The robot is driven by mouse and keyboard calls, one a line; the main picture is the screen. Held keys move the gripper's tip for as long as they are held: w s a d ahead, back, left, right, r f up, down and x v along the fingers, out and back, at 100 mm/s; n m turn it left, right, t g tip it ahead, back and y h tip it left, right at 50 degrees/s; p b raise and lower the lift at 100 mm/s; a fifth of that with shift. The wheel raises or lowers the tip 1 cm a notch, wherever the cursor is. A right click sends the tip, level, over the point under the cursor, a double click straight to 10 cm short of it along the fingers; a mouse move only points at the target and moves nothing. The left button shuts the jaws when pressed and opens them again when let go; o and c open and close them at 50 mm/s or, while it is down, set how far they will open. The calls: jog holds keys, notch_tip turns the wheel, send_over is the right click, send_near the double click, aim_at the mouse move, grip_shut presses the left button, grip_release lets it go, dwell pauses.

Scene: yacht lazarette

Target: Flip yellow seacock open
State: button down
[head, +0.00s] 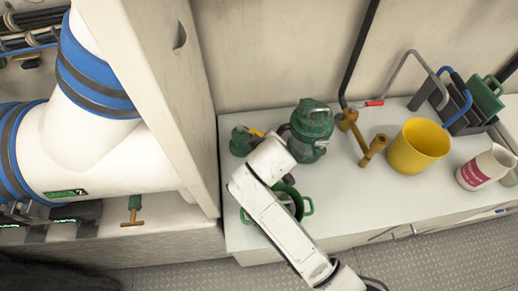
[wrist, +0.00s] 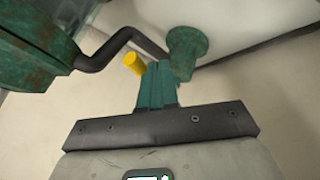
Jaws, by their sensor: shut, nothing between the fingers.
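A small yellow handle (head: 257,132) shows in the head view beside a green fitting (head: 240,141), just beyond the end of my arm. I take it for the yellow seacock's lever. In the wrist view a short yellow cylinder (wrist: 134,63) shows just left of my fingertips. My gripper (wrist: 160,66) has its teal fingers shut together and empty. A green round-ended part (wrist: 187,50) is close to the right of the fingertips. I cannot tell whether the fingers touch the yellow piece. In the head view my fingers are hidden behind my white wrist.
A green strainer (head: 312,128) stands close right of my wrist, and a green pot (head: 288,203) sits below it. A pale panel (head: 165,90) rises at left.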

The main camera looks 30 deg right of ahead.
dwell(0.3)
jog(key=d+n+p, duration=0.1)
jog(key=w+d+n+y+p, duration=0.1)
jog(key=d+p, duration=0.1)
jog(key=w+d+y+p, duration=0.1)
jog(key=p, duration=0.1)
jog(key=shift+w+d+n, duration=0.25)
jog(key=shift+d+n, duration=0.15)
jog(key=shift+s, duration=0.1)
